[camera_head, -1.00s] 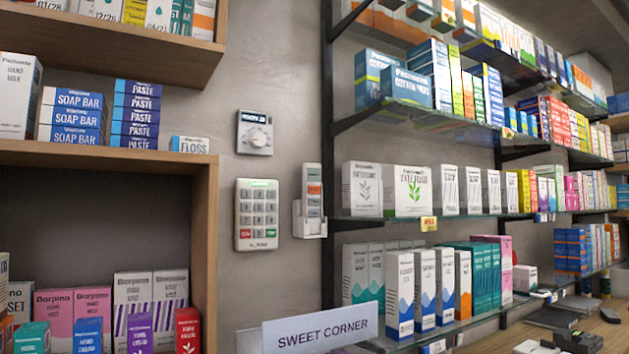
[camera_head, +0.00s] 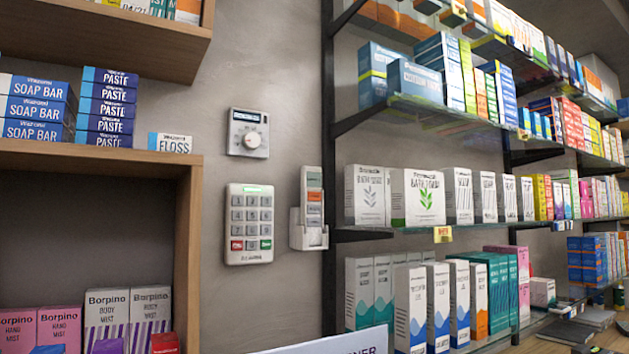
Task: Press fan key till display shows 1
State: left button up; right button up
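Three devices are on the grey wall. A thermostat-like unit (camera_head: 248,132) has a dark display at the top and a round white dial. Below it is a white keypad (camera_head: 249,224) with rows of grey keys, a red key and a green key at the bottom, and a greenish display strip. To the right, a slim white remote (camera_head: 313,196) with a small display and coloured keys, one orange, sits upright in a wall holder (camera_head: 309,232). The key labels and display digits are too small to read, so I cannot tell which key is the fan key. Neither gripper is in view.
A wooden shelf unit (camera_head: 188,255) with boxes stands at the left. Glass shelves on a black upright (camera_head: 329,265) hold many boxes at the right. A white sign (camera_head: 335,343) stands at the bottom edge. The wall around the devices is clear.

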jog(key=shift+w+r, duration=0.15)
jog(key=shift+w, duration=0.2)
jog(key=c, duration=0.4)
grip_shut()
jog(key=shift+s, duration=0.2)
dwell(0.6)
